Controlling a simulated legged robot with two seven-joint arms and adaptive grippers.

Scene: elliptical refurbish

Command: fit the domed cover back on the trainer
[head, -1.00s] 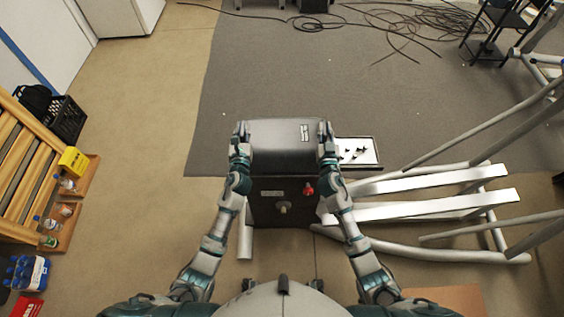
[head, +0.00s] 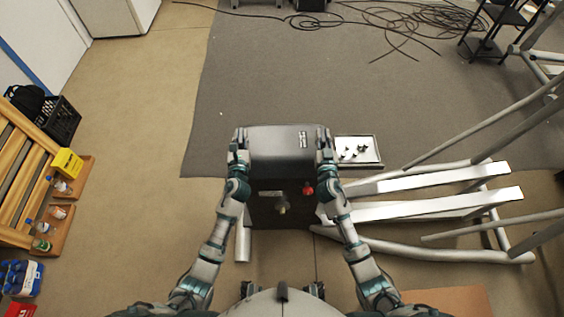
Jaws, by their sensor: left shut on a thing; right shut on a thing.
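The domed cover (head: 280,145) is a dark grey rounded shell with a small white label. It sits over the top of the trainer's dark body (head: 265,212), level as far as I can see; whether it is seated or held just above cannot be told. My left gripper (head: 240,137) is shut on the cover's left end. My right gripper (head: 324,137) is shut on its right end. The trainer (head: 430,208) has a red knob (head: 307,189) and a shaft stub on the body's near face, with long pale pedal arms reaching right.
A shallow tray (head: 374,140) with small dark parts lies right of the cover on the grey mat (head: 300,70). Grey tubes stand at the far right. A wooden rack (head: 25,170) with bottles and a yellow box (head: 66,163) is at the left. Cables lie at the back.

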